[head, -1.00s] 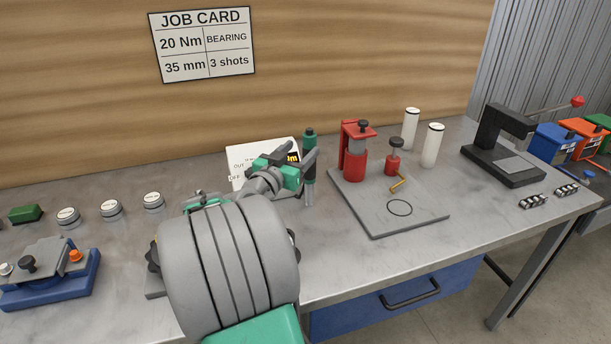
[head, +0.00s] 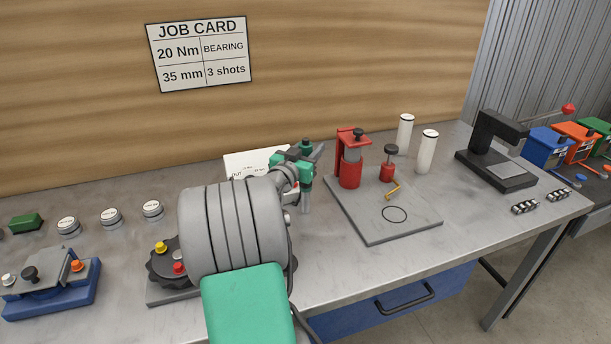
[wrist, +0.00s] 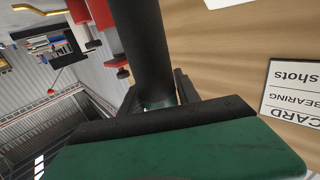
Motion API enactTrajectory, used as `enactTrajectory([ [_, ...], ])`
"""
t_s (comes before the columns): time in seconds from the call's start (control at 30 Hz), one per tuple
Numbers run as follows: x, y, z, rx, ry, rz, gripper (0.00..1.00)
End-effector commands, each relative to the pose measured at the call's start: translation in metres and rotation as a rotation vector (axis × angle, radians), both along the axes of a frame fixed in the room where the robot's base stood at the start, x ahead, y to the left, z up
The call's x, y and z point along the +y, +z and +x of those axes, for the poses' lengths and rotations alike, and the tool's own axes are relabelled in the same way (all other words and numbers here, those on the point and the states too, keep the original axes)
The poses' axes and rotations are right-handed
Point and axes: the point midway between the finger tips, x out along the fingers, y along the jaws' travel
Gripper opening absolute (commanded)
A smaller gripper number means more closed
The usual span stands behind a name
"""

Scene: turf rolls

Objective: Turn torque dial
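A slim upright tool with a green cap (head: 305,143), a green and dark body and a pale lower end stands at the middle of the bench. My gripper (head: 312,160) is at its upper part. In the wrist view a dark cylinder (wrist: 143,45) passes between the fingers, its near end green; whether they press on it cannot be told. A white panel (head: 238,165) stands behind my arm, partly hidden. Its orange display is covered now. I cannot make out a marked torque dial.
A red press fixture (head: 350,172) stands on a grey plate (head: 375,227) to the right. A dark scalloped base (head: 160,266) with yellow and red knobs is partly behind my arm. White cylinders (head: 427,152) and a black press (head: 497,150) stand farther right.

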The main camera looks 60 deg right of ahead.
Motion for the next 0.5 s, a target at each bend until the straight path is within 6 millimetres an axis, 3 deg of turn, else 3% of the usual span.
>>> enactTrajectory([
  [0.43,0.0001,0.0001,-0.0001,0.000,0.000,0.000,0.01],
  [0.5,0.0001,0.0001,-0.0001,0.000,0.000,0.000,0.00],
])
